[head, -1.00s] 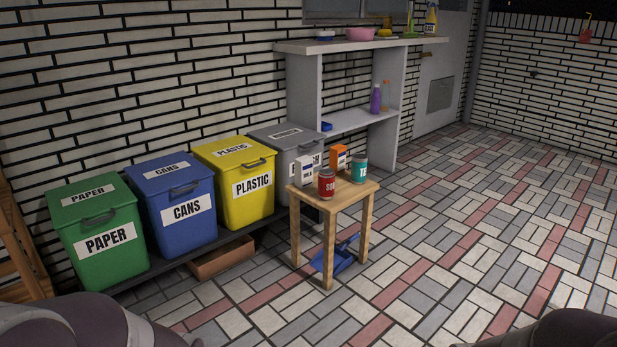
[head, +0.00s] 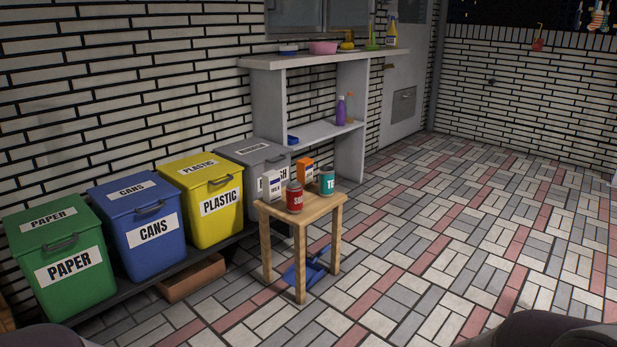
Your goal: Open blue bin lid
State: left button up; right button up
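The blue bin (head: 143,253) labelled CANS stands upright in a row of bins on the left of the head view. Its blue lid (head: 130,193) is shut, with a dark handle (head: 150,208) at the front edge. The green PAPER bin is on its left and the yellow PLASTIC bin on its right. Only parts of my two arms show at the bottom edge of the head view. Neither gripper is in view.
The row includes the green bin (head: 72,290), yellow bin (head: 219,227) and grey bin (head: 254,154) on a low dark platform. A wooden stool (head: 318,205) bearing cans and boxes stands in front of the grey bin. A blue dustpan (head: 303,275) lies under it. Tiled floor is open at right.

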aim_at(132, 193)
jog(key=i+u, duration=0.15)
jog(key=i, duration=0.5)
jog(key=i+l+u, duration=0.15)
jog(key=i, duration=0.45)
jog(key=i+l+u, duration=0.15)
jog(key=i, duration=0.45)
